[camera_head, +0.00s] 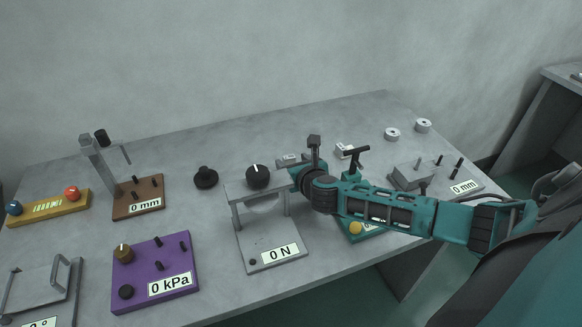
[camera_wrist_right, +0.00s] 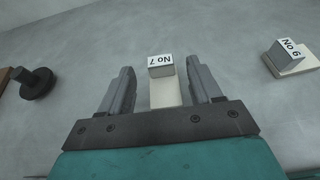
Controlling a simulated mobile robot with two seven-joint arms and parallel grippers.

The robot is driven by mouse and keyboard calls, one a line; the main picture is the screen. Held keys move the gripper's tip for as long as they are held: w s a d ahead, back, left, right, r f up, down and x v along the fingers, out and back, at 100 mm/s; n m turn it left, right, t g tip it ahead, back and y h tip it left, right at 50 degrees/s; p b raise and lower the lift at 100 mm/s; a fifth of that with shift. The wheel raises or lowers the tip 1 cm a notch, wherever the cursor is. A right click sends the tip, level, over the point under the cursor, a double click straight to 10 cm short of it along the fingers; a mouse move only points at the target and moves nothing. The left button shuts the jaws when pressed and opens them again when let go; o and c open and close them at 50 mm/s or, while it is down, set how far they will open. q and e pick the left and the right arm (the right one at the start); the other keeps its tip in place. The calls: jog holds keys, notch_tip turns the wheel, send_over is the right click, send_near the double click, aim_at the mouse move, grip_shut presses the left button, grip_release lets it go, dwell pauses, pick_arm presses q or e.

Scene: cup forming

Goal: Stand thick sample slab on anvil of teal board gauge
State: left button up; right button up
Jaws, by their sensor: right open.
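A pale sample slab with a grey block marked No 7 (camera_wrist_right: 160,67) lies between the fingers of my right gripper (camera_wrist_right: 159,66), with a gap on each side. The gripper is open; the head view shows it (camera_head: 299,175) behind the grey 0 N gauge. A second labelled sample, No 6 (camera_wrist_right: 289,54), lies to the right. I cannot tell which sample is the thick one. The teal board gauge (camera_head: 352,174) stands behind my right arm, with a black handle on top and a yellow knob (camera_head: 356,229) in front. The arm hides its anvil. My left gripper is out of view.
The grey 0 N gauge (camera_head: 271,246) stands just left of the gripper. A black knob (camera_head: 205,178), purple 0 kPa board (camera_head: 157,279) and brown 0 mm board (camera_head: 139,197) are further left. A grey block gauge (camera_head: 411,177) and two small discs (camera_head: 392,134) are right.

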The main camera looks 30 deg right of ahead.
aim_at(290, 159)
jog(key=shift+b+x, duration=0.3)
jog(key=shift+x, duration=1.25)
grip_shut()
jog(key=shift+r, duration=0.15)
